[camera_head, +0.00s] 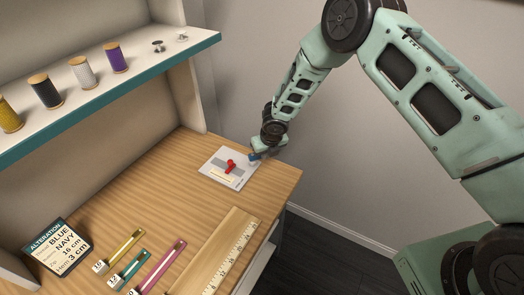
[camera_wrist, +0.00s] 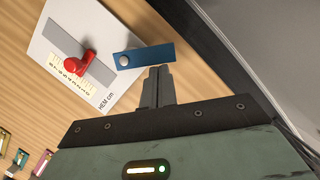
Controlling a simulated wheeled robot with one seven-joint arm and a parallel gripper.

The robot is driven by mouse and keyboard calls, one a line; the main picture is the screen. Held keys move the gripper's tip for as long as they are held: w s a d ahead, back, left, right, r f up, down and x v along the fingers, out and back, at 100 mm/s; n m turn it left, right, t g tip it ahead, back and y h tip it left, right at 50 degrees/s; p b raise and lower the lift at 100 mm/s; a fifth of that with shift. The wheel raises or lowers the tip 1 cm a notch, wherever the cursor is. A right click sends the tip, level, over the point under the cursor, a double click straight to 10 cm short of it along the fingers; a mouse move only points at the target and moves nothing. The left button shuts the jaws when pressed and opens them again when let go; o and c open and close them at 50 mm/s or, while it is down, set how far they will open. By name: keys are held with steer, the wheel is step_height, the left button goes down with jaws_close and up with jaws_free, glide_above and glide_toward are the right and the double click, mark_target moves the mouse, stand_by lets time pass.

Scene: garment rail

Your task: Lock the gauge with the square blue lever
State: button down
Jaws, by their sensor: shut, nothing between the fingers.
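The gauge (camera_head: 215,175) is a white plate on the wooden worktop, with a grey strip, a cream scale and "HEM cm" lettering in the wrist view (camera_wrist: 108,87). A red slider knob (camera_wrist: 82,63) stands on it; its reading is too small to tell. The blue lever (camera_wrist: 150,54) is a flat bar with a silver pivot at its left end, and its free end juts right past the plate's edge. My gripper (camera_wrist: 160,71) is shut and empty, its tips right beside the lever's lower edge; I cannot tell whether they touch. In the head view the gripper (camera_head: 256,153) partly hides the lever.
A wooden ruler (camera_head: 222,255) and several coloured gauge strips (camera_head: 128,268) lie at the front of the worktop. A dark alteration card (camera_head: 58,248) reads "Hem 3 cm". A shelf (camera_head: 110,80) with thread spools overhangs the left. The worktop's right edge is close to the gauge.

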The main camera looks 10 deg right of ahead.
steer(key=shift+w+d+r+n+p, duration=0.15)
steer(key=shift+w+n+p, duration=0.2)
steer(key=shift+n, duration=0.45)
steer(key=shift+w+f, duration=0.1)
steer(key=shift+f, duration=0.1)
steer(key=shift+a, duration=0.2)
